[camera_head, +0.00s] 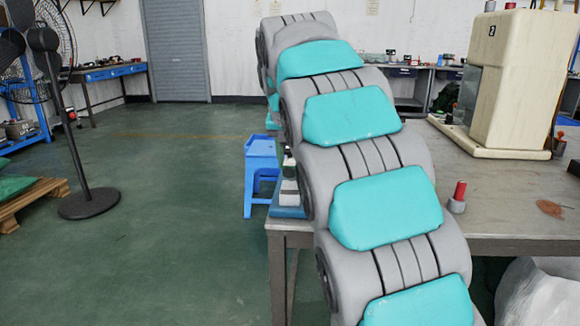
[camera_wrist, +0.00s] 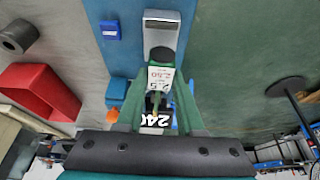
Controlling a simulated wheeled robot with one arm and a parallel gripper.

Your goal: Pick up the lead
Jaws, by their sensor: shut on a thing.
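My gripper (camera_wrist: 158,100) shows in the wrist view as two green fingers rising from a dark bar.
A grey table (camera_head: 500,230) holds a cream machine (camera_head: 515,85) marked 2, a red-topped button (camera_head: 457,197) and a small orange-brown coil (camera_head: 550,207). A blue stool (camera_head: 262,150) stands by its left end. A fan (camera_head: 88,205) stands left; the green floor between is free. The wrist view shows a red bin (camera_wrist: 42,90).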

